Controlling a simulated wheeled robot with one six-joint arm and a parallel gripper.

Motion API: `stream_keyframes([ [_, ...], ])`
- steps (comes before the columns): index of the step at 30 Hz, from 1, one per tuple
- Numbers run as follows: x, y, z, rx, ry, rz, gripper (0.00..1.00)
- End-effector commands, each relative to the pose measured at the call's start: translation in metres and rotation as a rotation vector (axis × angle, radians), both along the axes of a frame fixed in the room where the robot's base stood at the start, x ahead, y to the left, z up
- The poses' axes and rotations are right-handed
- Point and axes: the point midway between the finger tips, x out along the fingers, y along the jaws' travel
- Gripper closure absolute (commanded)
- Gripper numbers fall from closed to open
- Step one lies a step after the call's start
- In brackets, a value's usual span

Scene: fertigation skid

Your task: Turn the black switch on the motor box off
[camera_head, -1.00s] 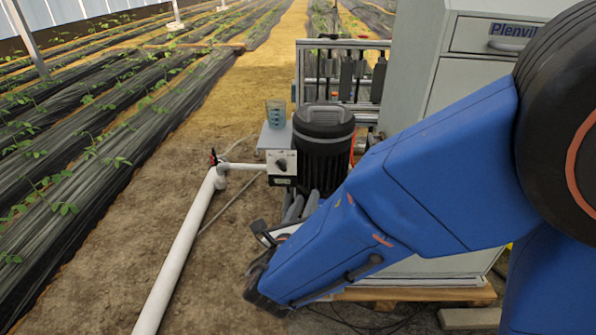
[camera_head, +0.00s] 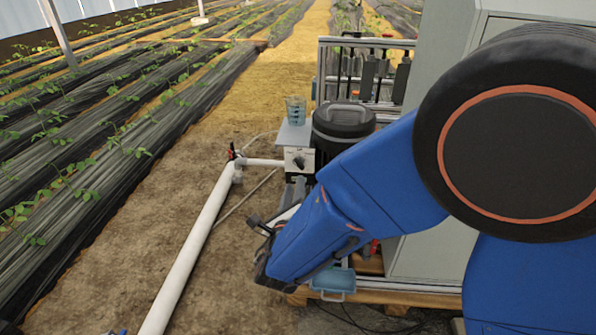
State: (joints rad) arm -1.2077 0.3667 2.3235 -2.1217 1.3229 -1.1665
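The motor box (camera_head: 292,167) is a small pale box on the front of the black ribbed motor (camera_head: 343,122). The black switch (camera_head: 299,161) is a small dark knob on its face; its exact setting is too small to tell. My gripper (camera_head: 258,222) is in front of and below the box, to its lower left in the picture, and apart from it. One dark fingertip shows; the rest is hidden behind my blue arm, so I cannot see whether it is open. My arm also covers the lower part of the motor.
A white pipe (camera_head: 195,250) runs along the ground at left, with a red-handled valve (camera_head: 233,152) near the box. A grey cabinet (camera_head: 433,60) stands at right on a wooden pallet (camera_head: 385,297). Bare soil lies between pipe and arm.

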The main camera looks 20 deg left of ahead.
Motion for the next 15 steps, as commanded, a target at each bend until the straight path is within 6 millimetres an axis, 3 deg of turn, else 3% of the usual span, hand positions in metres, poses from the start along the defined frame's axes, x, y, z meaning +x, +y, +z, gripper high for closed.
stream_keyframes([
  [9, 0.054, 0.012, -0.001, 0.0, 0.0, -0.003, 0.72],
  [15, 0.075, 0.018, -0.001, 0.0, 0.001, -0.001, 0.72],
])
